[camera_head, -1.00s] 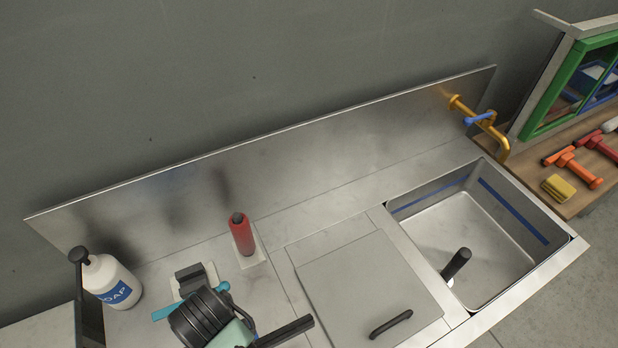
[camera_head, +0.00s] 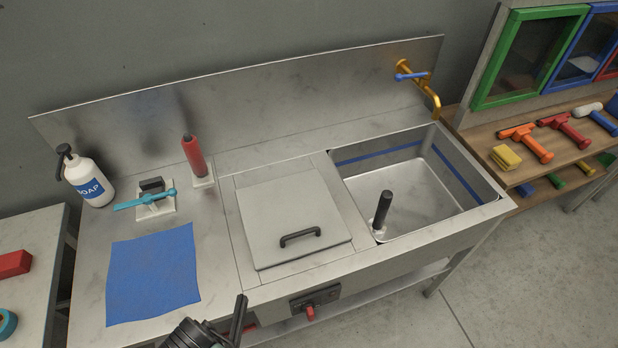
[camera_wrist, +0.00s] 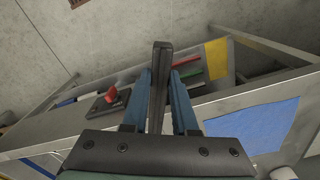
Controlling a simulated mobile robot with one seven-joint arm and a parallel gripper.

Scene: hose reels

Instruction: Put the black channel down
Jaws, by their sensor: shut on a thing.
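The black channel (camera_head: 239,318) is a long dark bar that rises from the bottom edge of the head view, in front of the counter. In the wrist view the channel (camera_wrist: 160,62) stands lengthwise between the two blue fingers of my gripper (camera_wrist: 161,85), and its far end extends past the fingertips. My gripper is shut on it. The lower part of the channel and most of my gripper are cut off or hidden in the head view.
A blue mat (camera_head: 152,274) lies flat on the counter's left part. Right are a lidded panel (camera_head: 292,218) and a sink (camera_head: 420,192). A red-knobbed box (camera_head: 315,298) is on the front.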

